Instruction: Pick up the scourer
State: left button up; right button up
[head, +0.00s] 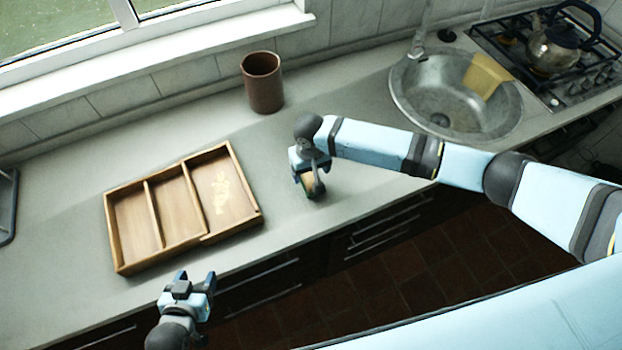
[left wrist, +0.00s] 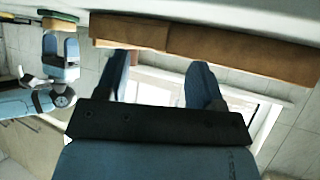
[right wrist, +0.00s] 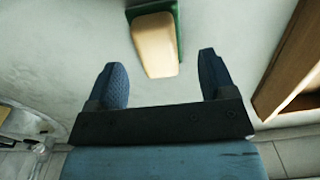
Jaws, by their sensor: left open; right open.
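The scourer (right wrist: 155,45) is a tan block with a green part, lying on the worktop in the right wrist view. My right gripper (right wrist: 161,76) is open and empty, with the scourer's near end just between and ahead of its fingertips. In the head view the right gripper (head: 314,190) is over the scourer (head: 308,181) and partly hides it. The left wrist view shows the scourer's edge (left wrist: 60,19) beside my right gripper. My left gripper (head: 197,281) is open and empty near the worktop's front edge, in front of the wooden tray.
A wooden tray (head: 203,240) with compartments lies left of my right gripper; it also shows in the right wrist view (right wrist: 283,72). A brown cup (head: 263,84) stands behind. The sink (head: 405,95) and a stove with a kettle (head: 556,50) are at right. Worktop between tray and sink is mostly clear.

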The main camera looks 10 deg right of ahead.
aim_at(312, 177)
notch_tip(312, 177, down, 3)
jog(key=b, duration=0.2)
jog(key=shift+d+f+b, duration=0.1)
jog(key=shift+d+b, duration=0.05)
jog(key=shift+b, duration=0.2)
jog(key=shift+f+b, duration=0.5)
jog(key=shift+b, duration=0.1)
jog(key=shift+r, duration=0.15)
jog(key=shift+c, duration=0.4)
jog(key=c, duration=0.9)
jog(key=shift+r+p, duration=0.15)
jog(key=shift+p, duration=0.15)
